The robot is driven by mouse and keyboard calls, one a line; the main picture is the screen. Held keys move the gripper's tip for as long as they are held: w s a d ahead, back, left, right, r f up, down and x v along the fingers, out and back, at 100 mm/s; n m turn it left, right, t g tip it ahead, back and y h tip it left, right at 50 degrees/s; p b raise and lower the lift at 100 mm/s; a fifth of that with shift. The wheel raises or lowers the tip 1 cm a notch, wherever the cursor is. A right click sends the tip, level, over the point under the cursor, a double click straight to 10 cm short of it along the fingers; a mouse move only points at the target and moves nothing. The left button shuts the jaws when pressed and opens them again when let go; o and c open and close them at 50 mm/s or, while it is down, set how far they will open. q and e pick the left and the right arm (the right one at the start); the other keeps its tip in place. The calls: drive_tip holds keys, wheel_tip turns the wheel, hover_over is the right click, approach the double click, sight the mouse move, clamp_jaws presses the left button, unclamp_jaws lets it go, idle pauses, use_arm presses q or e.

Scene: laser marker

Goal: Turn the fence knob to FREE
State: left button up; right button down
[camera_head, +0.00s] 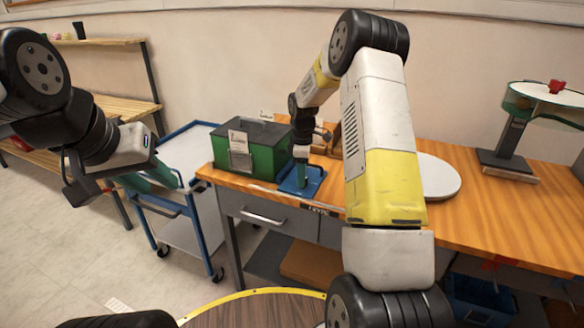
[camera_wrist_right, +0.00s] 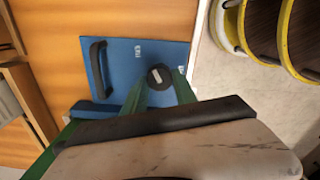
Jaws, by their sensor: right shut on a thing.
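A dark round knob (camera_wrist_right: 160,76) with a white bar mark stands on a blue plate (camera_wrist_right: 120,65). The plate also carries a black handle (camera_wrist_right: 98,66) and a small white label (camera_wrist_right: 138,52) too small to read. My right gripper (camera_wrist_right: 161,80) has its green fingers shut on the knob, one on each side. In the head view my right gripper (camera_head: 301,170) points down at the blue plate (camera_head: 288,185) on the wooden bench, and hides the knob.
A green box (camera_head: 264,150) with a dark lid stands left of the blue plate on the bench (camera_head: 480,220). A white round disc (camera_head: 440,178) lies to the right. A blue-framed trolley (camera_head: 188,152) stands left of the bench. My right arm hides part of the bench.

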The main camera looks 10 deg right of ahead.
drive_tip(key=shift+m, duration=0.4)
drive_tip(key=m, duration=0.4)
drive_tip(key=shift+w+m, duration=0.1)
drive_tip(key=shift+m, duration=0.2)
drive_tip(key=m, duration=0.6)
drive_tip(key=shift+d, duration=0.1)
drive_tip(key=m, duration=0.6)
drive_tip(key=shift+d+r+m, duration=0.1)
drive_tip(key=shift+m, duration=0.3)
drive_tip(key=m, duration=0.5)
drive_tip(key=shift+m, duration=0.3)
drive_tip(key=shift+d, duration=0.1)
drive_tip(key=c, duration=1)
unclamp_jaws()
